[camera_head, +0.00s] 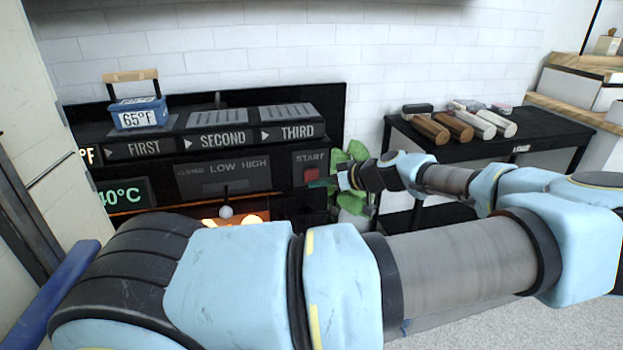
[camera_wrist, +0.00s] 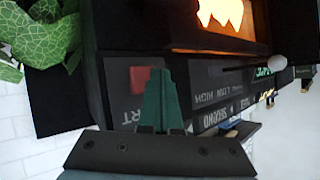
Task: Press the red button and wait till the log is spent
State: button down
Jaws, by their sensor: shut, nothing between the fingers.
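The red button (camera_head: 311,175) sits under the word START on the right side of the black stove panel; it also shows in the wrist view (camera_wrist: 138,79). My gripper (camera_head: 322,183) is shut and empty, its dark green fingers (camera_wrist: 163,95) pointing at the panel close beside the button. I cannot tell whether they touch it. An orange fire (camera_wrist: 222,14) glows in the stove's opening; it shows low in the head view (camera_head: 238,219), largely hidden by my arm. I cannot make out a log in it.
A lever with a white ball knob (camera_head: 226,211) stands before the CLOSED, LOW, HIGH scale. A blue 65°F container (camera_head: 137,112) stands on the FIRST spot. Several brown and pale logs (camera_head: 460,125) lie on a black table (camera_head: 540,136) at right. A green plant (camera_head: 352,155) stands beside the stove.

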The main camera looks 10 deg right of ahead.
jog(key=shift+s+d+p, duration=0.2)
jog(key=shift+s+p, duration=0.05)
jog(key=shift+s, duration=1.25)
jog(key=shift+s+d+p, duration=0.15)
jog(key=shift+s+p, duration=0.05)
jog(key=shift+s, duration=1.25)
jog(key=s+a+f+m+g+h, duration=0.1)
jog(key=s+a+f+g+h, duration=0.1)
jog(key=s+a+g, duration=0.4)
jog(key=s+a+f+m+g+h, duration=0.1)
jog(key=s+a+f+g+h, duration=0.2)
jog(key=a, duration=0.4)
jog(key=s+a+r+m+t+h+p, duration=0.1)
jog(key=r+p, duration=0.6)
jog(key=r, duration=0.7)
jog(key=a+r+m+h+p, duration=0.3)
jog(key=r+p, duration=0.3)
jog(key=r, duration=0.9)
jog(key=shift+s+a+m+t+p, duration=0.25)
jog(key=shift+s+m+t+p, duration=0.15)
jog(key=shift+m, duration=0.4)
